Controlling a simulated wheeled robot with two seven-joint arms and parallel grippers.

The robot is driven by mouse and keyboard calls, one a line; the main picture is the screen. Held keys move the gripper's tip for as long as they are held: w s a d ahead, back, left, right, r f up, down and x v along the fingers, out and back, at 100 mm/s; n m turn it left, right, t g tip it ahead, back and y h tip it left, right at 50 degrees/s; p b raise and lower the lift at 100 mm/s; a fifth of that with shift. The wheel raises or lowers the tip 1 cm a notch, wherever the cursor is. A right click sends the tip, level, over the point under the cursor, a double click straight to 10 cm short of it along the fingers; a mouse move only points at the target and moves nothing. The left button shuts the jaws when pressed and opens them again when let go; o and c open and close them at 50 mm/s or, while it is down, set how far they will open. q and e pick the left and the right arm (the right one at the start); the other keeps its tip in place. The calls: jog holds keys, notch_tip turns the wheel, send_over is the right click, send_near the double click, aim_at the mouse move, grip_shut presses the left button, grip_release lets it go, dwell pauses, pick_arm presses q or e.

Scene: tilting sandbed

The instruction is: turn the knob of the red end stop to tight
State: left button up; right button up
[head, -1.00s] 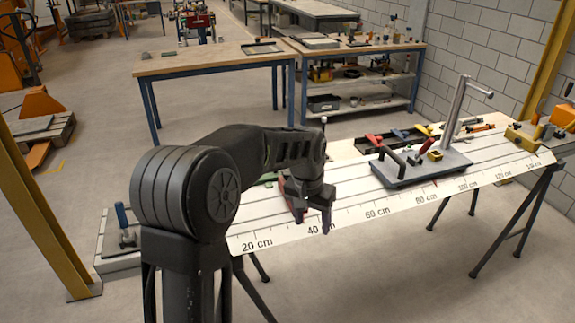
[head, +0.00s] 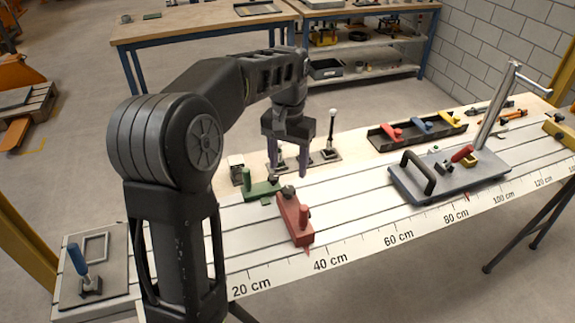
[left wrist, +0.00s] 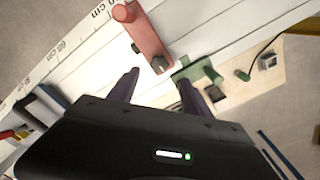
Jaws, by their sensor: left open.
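The red end stop (head: 296,222) lies across the slotted white bed, near the 40 cm mark. Its dark knob (head: 288,192) is at its far end; whether it is tight cannot be told. My left gripper (head: 287,170) is open and empty, above the bed's far side near that knob. In the left wrist view the red end stop (left wrist: 146,32) shows beyond my open fingers (left wrist: 157,80), with the knob (left wrist: 159,66) in line with the gap between them and apart from them. My right gripper is not in view.
A green stop (head: 262,188) sits close beside the red one's knob end. Small dark-based fittings (head: 331,153), one with a tall post, stand behind. A grey plate with handle and post (head: 450,183) and a dark tray of coloured clamps (head: 415,133) are to the right.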

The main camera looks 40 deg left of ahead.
aim_at(288, 190)
pick_arm(q)
jog(key=shift+w, duration=0.1)
jog(key=shift+s+d+r, duration=0.15)
jog(key=shift+s+r, duration=0.05)
jog(key=shift+s, duration=0.05)
jog(key=shift+f+p, duration=0.45)
jog(key=shift+f, duration=3.55)
jog(key=shift+c, duration=0.6)
grip_shut()
